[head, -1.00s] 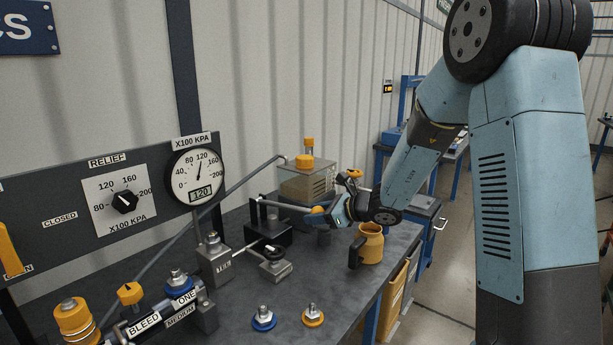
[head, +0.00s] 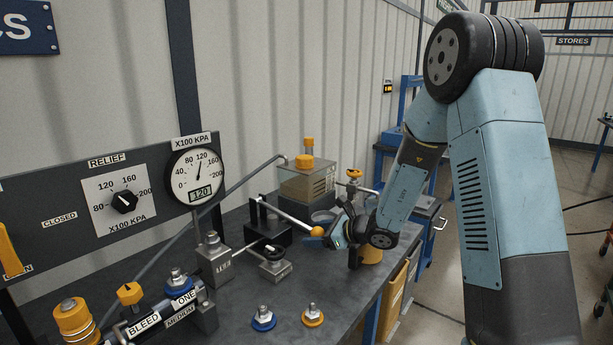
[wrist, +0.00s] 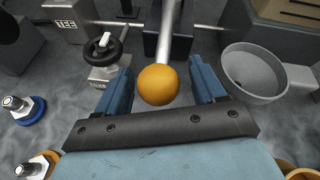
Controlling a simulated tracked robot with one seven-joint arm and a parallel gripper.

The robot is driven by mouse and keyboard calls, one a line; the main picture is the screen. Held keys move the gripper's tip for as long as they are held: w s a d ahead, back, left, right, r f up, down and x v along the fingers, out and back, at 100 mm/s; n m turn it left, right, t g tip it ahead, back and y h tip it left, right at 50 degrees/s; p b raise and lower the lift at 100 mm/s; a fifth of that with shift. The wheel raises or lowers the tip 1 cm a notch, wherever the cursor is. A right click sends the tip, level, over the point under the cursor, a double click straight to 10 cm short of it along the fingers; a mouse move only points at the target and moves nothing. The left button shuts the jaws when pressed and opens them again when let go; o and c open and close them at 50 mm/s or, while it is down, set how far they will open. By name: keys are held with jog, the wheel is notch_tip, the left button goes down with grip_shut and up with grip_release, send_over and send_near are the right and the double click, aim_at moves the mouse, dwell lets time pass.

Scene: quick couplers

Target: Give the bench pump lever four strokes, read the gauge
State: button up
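The bench pump (head: 268,234) is a black block on the bench with a silver lever rod (head: 288,216) ending in an orange ball knob (head: 317,231). In the head view the lever slopes down to the right. My gripper (head: 330,236) is at the knob. In the wrist view the knob (wrist: 158,85) sits between my two blue fingers (wrist: 160,88), which stand apart with gaps on both sides. The round gauge (head: 195,176) marked X100 KPA has its needle near 120, and its small display reads 120.
A relief dial (head: 124,201) and a yellow lever (head: 10,250) are on the panel at left. A valve block with a black handwheel (head: 274,262) stands close to the pump. A grey bowl (wrist: 254,72) lies right of the knob. Loose couplers (head: 263,319) are on the front bench.

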jog(key=shift+o, duration=0.7)
jog(key=v, duration=0.7)
jog(key=shift+s, duration=0.1)
jog(key=s+r+n+g+h, duration=0.1)
jog(key=s+r+n+g, duration=0.1)
jog(key=s+r+n, duration=0.5)
jog(key=s+r+n+g+h, duration=0.25)
jog(key=s+r+n, duration=0.2)
jog(key=s, duration=0.45)
jog(key=s+d+r+n+t+h, duration=0.1)
jog(key=s+d+r+n+h, duration=0.2)
jog(key=s+d, duration=0.4)
jog(key=s+d+r+n+t+h, duration=0.2)
jog(key=s+d+r+n+h, duration=0.1)
jog(key=s+d+n+h, duration=0.2)
jog(key=s+d+n, duration=0.2)
jog(key=s+d, duration=0.1)
jog(key=shift+r, duration=0.3)
